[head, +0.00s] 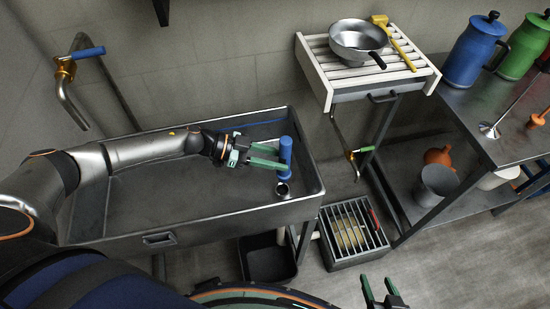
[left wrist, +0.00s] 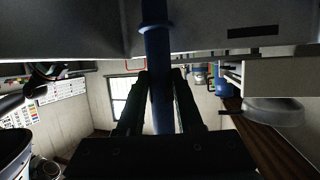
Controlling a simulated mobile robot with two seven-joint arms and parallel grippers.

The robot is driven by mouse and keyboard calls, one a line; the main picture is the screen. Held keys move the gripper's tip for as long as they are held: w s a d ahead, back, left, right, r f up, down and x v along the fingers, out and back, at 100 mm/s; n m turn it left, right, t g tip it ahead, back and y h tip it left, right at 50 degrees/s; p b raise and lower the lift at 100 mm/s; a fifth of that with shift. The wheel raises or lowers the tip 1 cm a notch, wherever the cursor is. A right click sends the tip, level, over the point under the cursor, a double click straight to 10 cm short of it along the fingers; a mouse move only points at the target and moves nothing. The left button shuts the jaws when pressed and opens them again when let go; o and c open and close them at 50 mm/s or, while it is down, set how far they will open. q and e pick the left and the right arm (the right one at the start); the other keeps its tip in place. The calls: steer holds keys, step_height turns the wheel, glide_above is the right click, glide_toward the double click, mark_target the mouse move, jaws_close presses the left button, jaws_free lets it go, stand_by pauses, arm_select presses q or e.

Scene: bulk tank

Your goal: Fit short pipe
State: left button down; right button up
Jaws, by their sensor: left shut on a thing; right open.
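The short blue pipe (head: 286,146) stands about upright at the right end of the metal tank (head: 140,212). My left gripper (head: 279,158) is shut on it, with its green fingers on either side. In the left wrist view the blue pipe (left wrist: 158,75) runs between the dark fingers (left wrist: 160,85). Directly below the pipe is a round metal drain fitting (head: 283,190) in the tank floor. Whether the pipe's lower end touches the fitting is hard to tell. My right gripper (head: 379,288) is open and empty at the bottom of the head view, outside the tank.
A blue-handled tap (head: 88,53) hangs over the tank's left end. A wall rack (head: 370,90) holds a pan (head: 358,41) and a yellow brush (head: 392,40). A steel table (head: 505,150) with jugs stands right. A dark bin (head: 268,260) and floor grate (head: 352,234) sit below.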

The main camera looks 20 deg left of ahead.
mark_target(278, 172)
arm_select(q)
steer(key=shift+w, duration=0.1)
arm_select(e)
steer(key=shift+r, duration=0.15)
stand_by(0.3)
arm_select(q)
step_height(278, 172, down, 5)
steer(key=b, duration=0.3)
steer(key=shift+r, duration=0.15)
steer(key=shift+a+f+b, duration=0.1)
steer(key=shift+f+b, duration=0.25)
steer(key=shift+f, duration=0.25)
arm_select(e)
steer(key=shift+w+a+f, duration=0.3)
steer(key=shift+a+f, duration=0.15)
steer(key=shift+f, duration=0.2)
steer(key=shift+w+a+f, duration=0.25)
steer(key=shift+a+f, duration=0.2)
steer(key=shift+f, duration=0.15)
steer(key=shift+s+d+r, duration=0.1)
steer(key=shift+s+d, duration=0.05)
steer(key=shift+s, duration=0.05)
